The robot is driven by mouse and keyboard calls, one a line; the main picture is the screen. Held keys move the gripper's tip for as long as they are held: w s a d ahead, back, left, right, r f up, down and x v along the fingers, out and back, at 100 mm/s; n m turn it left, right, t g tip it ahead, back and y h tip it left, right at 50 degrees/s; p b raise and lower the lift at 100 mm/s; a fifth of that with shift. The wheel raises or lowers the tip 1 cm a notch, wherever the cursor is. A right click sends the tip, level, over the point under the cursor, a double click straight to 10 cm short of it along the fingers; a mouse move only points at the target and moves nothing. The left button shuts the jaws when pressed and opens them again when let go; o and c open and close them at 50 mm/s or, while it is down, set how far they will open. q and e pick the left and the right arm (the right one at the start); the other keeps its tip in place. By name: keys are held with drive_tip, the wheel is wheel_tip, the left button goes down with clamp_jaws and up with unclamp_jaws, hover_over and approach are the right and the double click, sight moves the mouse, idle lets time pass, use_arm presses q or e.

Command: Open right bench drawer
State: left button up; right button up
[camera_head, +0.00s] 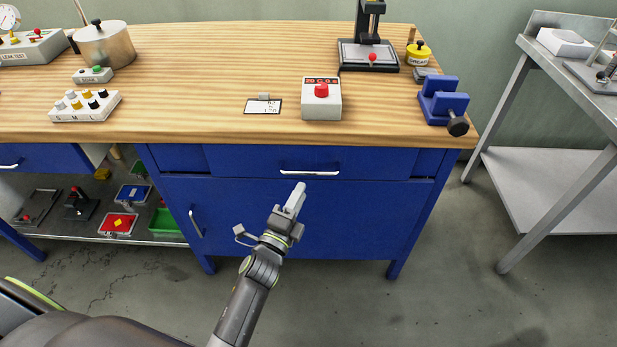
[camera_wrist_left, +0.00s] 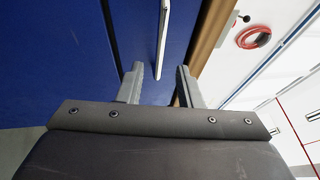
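The right bench drawer (camera_head: 245,161) has a blue front under the wooden top and looks closed, flush with the cabinet. Its light bar handle (camera_head: 309,172) runs level across the front. My left gripper (camera_head: 298,189) is just below and slightly left of the handle's middle. In the left wrist view, the fingers (camera_wrist_left: 160,86) are spread with nothing held. The handle (camera_wrist_left: 163,38) shows beyond and between them, apart from both. The depth gap to the handle is hard to judge. My right gripper is in neither view.
A blue cabinet door (camera_head: 260,215) with its own handle (camera_head: 195,224) is below the drawer. The wooden bench top (camera_head: 220,80) overhangs above. A red-button box (camera_head: 321,100) and a blue vise (camera_head: 443,102) stand on it. A grey side table (camera_head: 560,180) is at right.

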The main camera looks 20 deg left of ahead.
sight(308, 178)
use_arm(q)
drive_tip(key=b+x, duration=0.1)
drive_tip(key=x, duration=0.5)
drive_tip(key=shift+w, duration=0.1)
clamp_jaws()
